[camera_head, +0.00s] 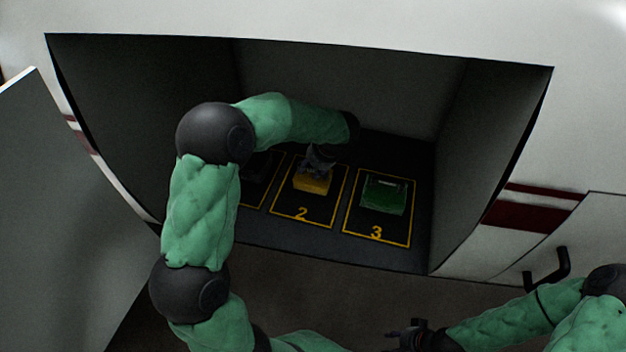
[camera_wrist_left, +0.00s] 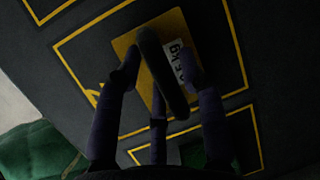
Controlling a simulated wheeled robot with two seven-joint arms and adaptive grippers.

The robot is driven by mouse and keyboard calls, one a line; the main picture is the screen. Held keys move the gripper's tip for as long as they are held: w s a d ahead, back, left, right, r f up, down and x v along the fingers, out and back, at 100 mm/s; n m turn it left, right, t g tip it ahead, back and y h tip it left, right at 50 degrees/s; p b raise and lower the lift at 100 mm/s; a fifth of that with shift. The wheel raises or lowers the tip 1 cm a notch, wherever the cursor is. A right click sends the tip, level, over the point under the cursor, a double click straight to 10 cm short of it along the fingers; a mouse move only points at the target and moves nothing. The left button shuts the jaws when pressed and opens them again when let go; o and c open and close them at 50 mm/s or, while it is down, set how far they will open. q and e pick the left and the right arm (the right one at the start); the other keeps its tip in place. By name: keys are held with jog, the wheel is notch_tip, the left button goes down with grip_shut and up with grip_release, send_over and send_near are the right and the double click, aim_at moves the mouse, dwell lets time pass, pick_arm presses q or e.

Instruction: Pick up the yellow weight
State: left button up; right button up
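The yellow weight (camera_head: 313,183) sits on the pad marked 2 inside the open bay. In the left wrist view it is a yellow block (camera_wrist_left: 125,43) with a white "5 kg" label and a dark bar handle (camera_wrist_left: 162,70). My left gripper (camera_head: 318,162) is directly over the weight, reaching down from above. In the wrist view its fingers (camera_wrist_left: 160,72) are apart on either side of the handle, with gaps showing, so it looks open. My right gripper (camera_head: 402,335) is low in the head view, outside the bay, empty; its finger opening is too small to tell.
A green weight (camera_head: 383,194) sits on pad 3 (camera_head: 377,236), right of the yellow one. A darker pad (camera_head: 252,190) to the left is partly hidden by my left arm. Bay side walls (camera_head: 490,150) stand close around. An open door panel (camera_head: 60,200) is at left.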

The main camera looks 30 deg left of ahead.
pick_arm(q)
grip_shut()
jog(key=shift+r, duration=0.2)
jog(key=shift+r, duration=0.3)
notch_tip(320, 180, up, 3)
jog(key=shift+w+f+p, duration=0.1)
jog(key=shift+p, duration=0.7)
jog(key=s+d+r+p, duration=0.1)
jog(key=s+d+r, duration=0.1)
jog(key=s+r, duration=0.2)
jog(key=s+d+r+p, duration=0.1)
jog(key=s+d+r, duration=0.1)
jog(key=s+r, duration=0.3)
jog(key=shift+s+d+r+p, duration=0.15)
jog(key=shift+s+d+p, duration=0.15)
jog(key=shift+s, duration=1.9)
